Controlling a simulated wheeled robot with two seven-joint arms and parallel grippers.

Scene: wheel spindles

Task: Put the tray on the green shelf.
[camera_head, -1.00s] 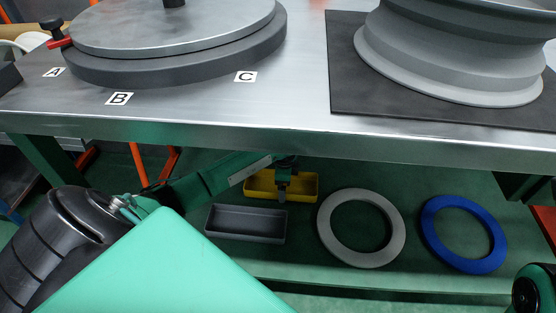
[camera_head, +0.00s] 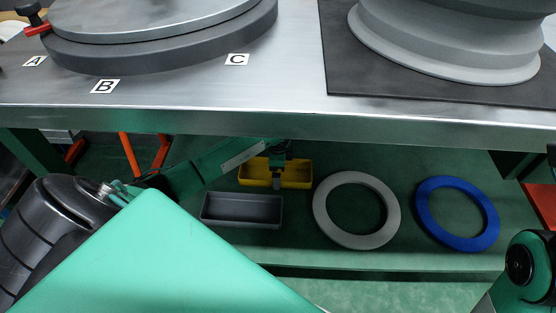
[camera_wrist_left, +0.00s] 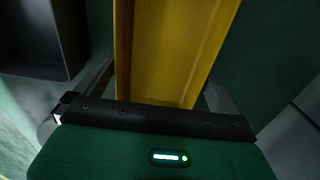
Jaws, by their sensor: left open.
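The yellow tray (camera_head: 302,178) rests on the green shelf (camera_head: 340,257) under the bench, behind a dark grey tray (camera_head: 241,210). My left gripper (camera_head: 277,180) reaches down at the middle of the yellow tray. In the left wrist view the yellow tray (camera_wrist_left: 172,50) runs between the open fingers of my left gripper (camera_wrist_left: 160,88), and the grey tray (camera_wrist_left: 40,40) is at the upper left. Contact between fingers and tray cannot be made out. Part of my right arm shows at the lower right, but its gripper is out of view.
A light grey ring (camera_head: 325,222) and a blue ring (camera_head: 430,220) lie on the shelf to the right of the trays. The metal bench top (camera_head: 285,100) overhangs the shelf. It carries a round turntable (camera_head: 150,55) and a large grey wheel (camera_head: 440,55) on a dark mat.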

